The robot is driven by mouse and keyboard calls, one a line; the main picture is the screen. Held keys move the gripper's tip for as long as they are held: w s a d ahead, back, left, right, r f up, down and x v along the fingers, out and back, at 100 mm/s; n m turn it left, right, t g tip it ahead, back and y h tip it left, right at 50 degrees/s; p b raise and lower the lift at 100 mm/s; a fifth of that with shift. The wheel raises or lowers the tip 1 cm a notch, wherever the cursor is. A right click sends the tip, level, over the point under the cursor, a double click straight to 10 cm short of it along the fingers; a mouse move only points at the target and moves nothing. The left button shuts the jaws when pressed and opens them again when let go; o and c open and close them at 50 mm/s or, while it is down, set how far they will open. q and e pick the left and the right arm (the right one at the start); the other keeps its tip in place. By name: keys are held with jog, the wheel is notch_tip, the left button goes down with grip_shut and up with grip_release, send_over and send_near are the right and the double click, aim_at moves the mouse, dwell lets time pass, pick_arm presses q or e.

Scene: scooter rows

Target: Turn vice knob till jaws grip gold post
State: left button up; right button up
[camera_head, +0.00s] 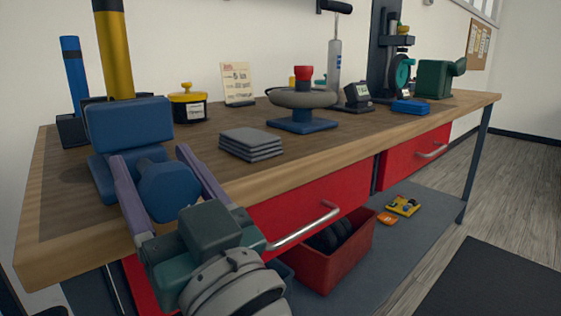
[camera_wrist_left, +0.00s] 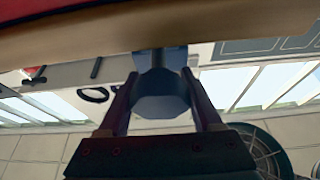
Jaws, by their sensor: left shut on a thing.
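The blue vice (camera_head: 128,122) stands at the near left end of the workbench. The gold post (camera_head: 114,50), with a black band, rises upright from behind or within its jaws; whether the jaws touch it is hidden. The blue vice knob (camera_head: 166,187) faces the bench's front edge. My left gripper (camera_head: 168,188) has its two purple-grey fingers on either side of the knob and is shut on it. In the left wrist view the knob (camera_wrist_left: 161,100) sits between the fingertips. My right gripper is not in view.
Grey stacked plates (camera_head: 250,141), a yellow-lidded pot (camera_head: 187,104) and a round grey device with a red top (camera_head: 303,100) stand on the workbench (camera_head: 330,135). A blue post (camera_head: 74,75) stands behind the vice. Red drawers (camera_head: 300,195) with a protruding handle lie right of my gripper.

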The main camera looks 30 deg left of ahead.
aim_at(173, 202)
pick_arm(q)
jog(key=shift+m+t, duration=0.3)
jog(key=shift+m, duration=0.3)
jog(key=m+t, duration=0.1)
jog(key=m, duration=0.1)
jog(key=m+h, duration=0.1)
jog(key=shift+w+m+t+h+p, duration=0.15)
jog(key=shift+m+t+h+p, duration=0.15)
jog(key=shift+m+t, duration=0.1)
jog(key=shift+w+d+m+t+h+p, duration=0.1)
jog(key=shift+m+t+h+p, duration=0.3)
jog(key=shift+m, duration=0.85)
jog(key=shift+w+d+m+t+h+p, duration=0.1)
jog(key=shift+m+t+h+p, duration=0.3)
jog(key=shift+m, duration=0.85)
jog(key=shift+f, duration=0.1)
jog(key=o, duration=1.4)
jog(key=shift+c, duration=0.2)
jog(key=b+v, duration=0.2)
jog(key=v, duration=0.7)
jog(key=shift+s+b, duration=0.1)
jog(key=shift+b, duration=0.2)
jog(key=shift+s+d, duration=0.3)
